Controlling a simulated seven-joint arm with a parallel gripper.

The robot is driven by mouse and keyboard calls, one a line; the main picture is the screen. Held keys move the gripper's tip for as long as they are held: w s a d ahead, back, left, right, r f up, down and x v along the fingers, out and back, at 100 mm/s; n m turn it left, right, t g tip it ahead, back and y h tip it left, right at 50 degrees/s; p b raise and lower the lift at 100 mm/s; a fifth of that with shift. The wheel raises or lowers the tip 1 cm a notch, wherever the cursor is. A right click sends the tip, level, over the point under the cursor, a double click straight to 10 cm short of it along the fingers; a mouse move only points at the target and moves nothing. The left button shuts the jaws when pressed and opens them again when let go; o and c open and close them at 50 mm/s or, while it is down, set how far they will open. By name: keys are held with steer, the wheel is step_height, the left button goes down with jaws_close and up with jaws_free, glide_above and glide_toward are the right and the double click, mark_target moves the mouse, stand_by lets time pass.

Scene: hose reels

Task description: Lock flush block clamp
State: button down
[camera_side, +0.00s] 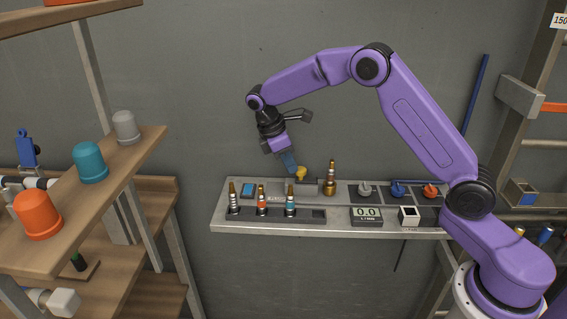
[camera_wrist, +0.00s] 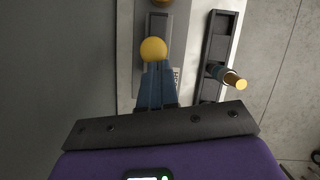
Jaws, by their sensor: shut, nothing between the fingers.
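A yellow ball-shaped knob (camera_side: 301,173) stands near the back of the grey shelf and looks like the clamp's handle. It also shows in the wrist view (camera_wrist: 153,49), right at the ends of my fingers. My gripper (camera_side: 293,170) has its blue fingers shut together with nothing between them, pointing down beside the knob on its left in the side view. In the wrist view the fingertips (camera_wrist: 155,64) meet the knob's near edge; I cannot tell whether they touch it. The block under the knob is mostly hidden, so the clamp's state is unclear.
A brass fitting (camera_side: 330,180) stands to the right of the knob. A dark rack (camera_side: 315,215) with several upright hose ends lies in front. A meter reading 0.0 (camera_side: 367,213) and coloured knobs (camera_side: 398,189) are farther right. Wooden shelves with caps (camera_side: 90,162) stand at left.

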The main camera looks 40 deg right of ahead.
steer(key=shift+s+d, duration=0.75)
steer(key=shift+a, duration=0.1)
steer(key=w+a+r, duration=0.4)
steer(key=a+r, duration=0.2)
steer(key=r, duration=0.3)
steer(key=shift+a+r, duration=0.15)
steer(key=shift+a, duration=0.15)
steer(key=shift+s, duration=0.15)
